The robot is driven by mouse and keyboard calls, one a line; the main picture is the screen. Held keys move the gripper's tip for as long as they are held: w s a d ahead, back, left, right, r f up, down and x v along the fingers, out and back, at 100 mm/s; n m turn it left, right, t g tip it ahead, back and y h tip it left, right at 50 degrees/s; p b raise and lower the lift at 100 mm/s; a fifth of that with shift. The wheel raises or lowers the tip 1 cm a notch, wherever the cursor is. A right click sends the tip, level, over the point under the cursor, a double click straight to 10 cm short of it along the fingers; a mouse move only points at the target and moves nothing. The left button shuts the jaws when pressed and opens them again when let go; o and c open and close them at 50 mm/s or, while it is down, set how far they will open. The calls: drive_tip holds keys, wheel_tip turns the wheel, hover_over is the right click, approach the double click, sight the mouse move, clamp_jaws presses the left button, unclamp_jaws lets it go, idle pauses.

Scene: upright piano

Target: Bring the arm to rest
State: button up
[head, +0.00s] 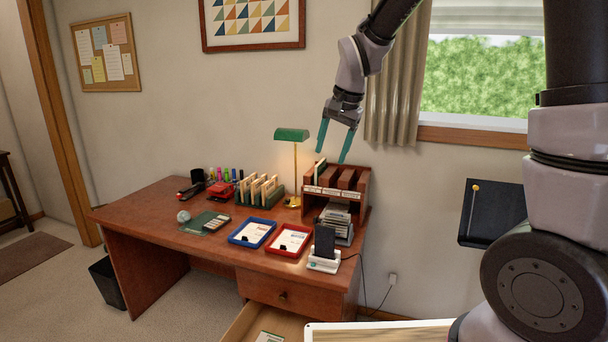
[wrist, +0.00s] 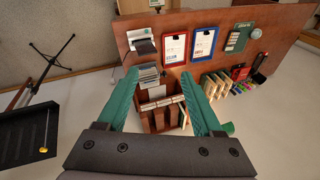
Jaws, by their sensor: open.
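My gripper (head: 337,143) is open and empty, with green fingers pointing down. It hangs in the air above the back right of the wooden desk (head: 150,207), over the wooden sorter (head: 352,181). In the wrist view the gripper's two fingers (wrist: 165,98) are spread apart, with the sorter (wrist: 157,118) showing below and between them. No object is between the fingers. My arm comes down from the top of the head view, in front of the wall and curtain.
The desk holds a green lamp (head: 291,135), a blue tray (head: 252,232), a red tray (head: 290,240) and a phone on a stand (head: 325,243). A desk drawer (head: 247,322) is pulled out. A black music stand (head: 490,213) stands at the right, below the window.

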drive_tip(key=s+d+r+n+t, duration=0.1)
drive_tip(key=s+d+r+t, duration=0.1)
drive_tip(key=s+d+r, duration=0.4)
drive_tip(key=s+d+r+t, duration=0.2)
drive_tip(key=s+d+r, duration=0.3)
drive_tip(key=s+d, duration=0.7)
drive_tip(key=shift+s+r+n, duration=0.4)
drive_tip(key=shift+s, duration=0.15)
